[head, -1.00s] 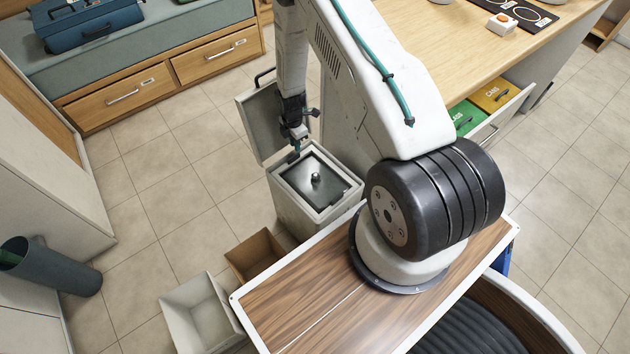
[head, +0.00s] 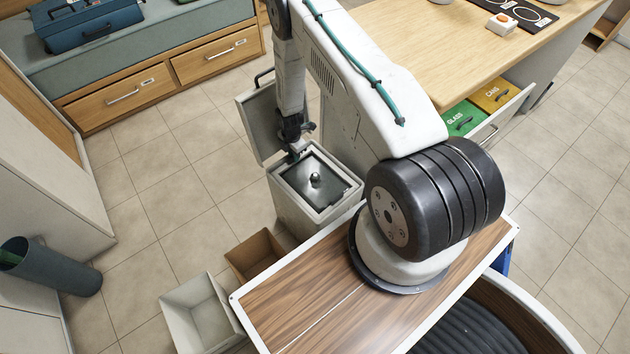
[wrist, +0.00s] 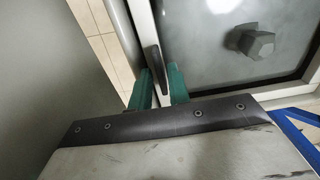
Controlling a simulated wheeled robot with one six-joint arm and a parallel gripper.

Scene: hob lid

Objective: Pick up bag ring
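The floor bin (head: 300,213) stands with its lid (head: 259,122) raised. A dark, thin-edged frame, which looks like the bag ring (head: 346,200), lies inside the bin's pale rim around a grey surface with a dark knob (head: 315,180). In the wrist view a dark upright tab (wrist: 154,58) stands at the rim's left side; I cannot tell whether it belongs to the ring. My gripper (wrist: 161,84) has two green fingers apart, with the tab's lower end between them. No firm contact shows. In the head view my gripper (head: 298,150) is at the bin's back left edge, its fingertips mostly hidden.
The raised lid stands close behind my gripper. A brown open box (head: 262,254) and a pale open box (head: 205,318) stand in front of the bin. A counter (head: 450,45) with an open drawer of glass and cans containers is at right.

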